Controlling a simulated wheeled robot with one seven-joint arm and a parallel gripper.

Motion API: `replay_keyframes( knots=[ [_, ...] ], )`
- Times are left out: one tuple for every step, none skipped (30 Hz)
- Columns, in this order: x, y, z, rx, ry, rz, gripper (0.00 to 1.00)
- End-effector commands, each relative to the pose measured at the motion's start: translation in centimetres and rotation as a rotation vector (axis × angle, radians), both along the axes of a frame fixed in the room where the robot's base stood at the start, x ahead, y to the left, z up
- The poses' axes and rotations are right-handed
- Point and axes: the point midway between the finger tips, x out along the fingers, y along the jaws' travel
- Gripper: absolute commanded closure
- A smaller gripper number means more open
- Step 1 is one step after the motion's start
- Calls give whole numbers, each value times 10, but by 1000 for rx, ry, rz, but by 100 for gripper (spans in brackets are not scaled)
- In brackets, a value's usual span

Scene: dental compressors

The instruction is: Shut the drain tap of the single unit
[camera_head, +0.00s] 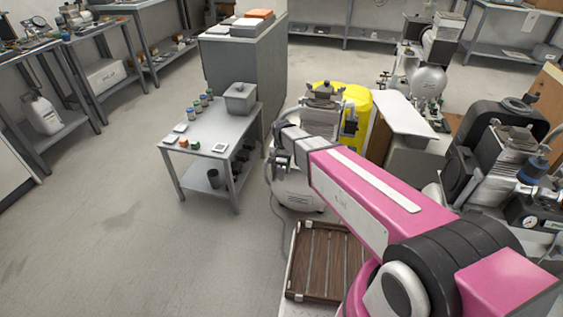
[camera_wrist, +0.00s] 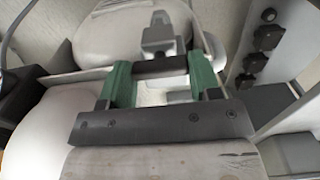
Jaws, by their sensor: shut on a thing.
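The single unit shows in the head view as a pale tank (camera_head: 297,192) with a metal pump head (camera_head: 323,97) on top, partly hidden by my pink arm. My gripper (camera_head: 281,160) is at the tank's near left side. In the wrist view, the green fingers of my gripper (camera_wrist: 161,82) are shut on a dark bar, which looks like the handle of the drain tap (camera_wrist: 160,66). The bar lies crosswise between the fingers. A grey fitting (camera_wrist: 158,32) stands just beyond it, between pale rounded surfaces. Whether the tap is open or shut, I cannot tell.
A low grey table (camera_head: 217,137) with small jars and a box stands left of the unit. A brown slatted pallet (camera_head: 326,262) lies on the floor in front. A yellow container (camera_head: 354,104) and another compressor (camera_head: 497,170) are to the right. The floor at left is clear.

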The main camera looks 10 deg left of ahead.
Motion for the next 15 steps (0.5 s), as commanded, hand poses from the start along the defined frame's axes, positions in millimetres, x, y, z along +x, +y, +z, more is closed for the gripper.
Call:
replay_keyframes(
  knots=[
    [0,0,0,0,0,-11,66],
    [0,0,0,0,0,-16,66],
    [0,0,0,0,0,-21,66],
    [0,0,0,0,0,-25,66],
    [0,0,0,0,0,-28,66],
    [0,0,0,0,0,-31,66],
    [0,0,0,0,0,-32,66],
    [0,0,0,0,0,-33,66],
    [0,0,0,0,0,-34,66],
    [0,0,0,0,0,-34,66],
    [0,0,0,0,0,-34,66],
    [0,0,0,0,0,-34,66],
    [0,0,0,0,0,-34,66],
    [0,0,0,0,0,-34,66],
    [0,0,0,0,0,-34,66]
  ],
)
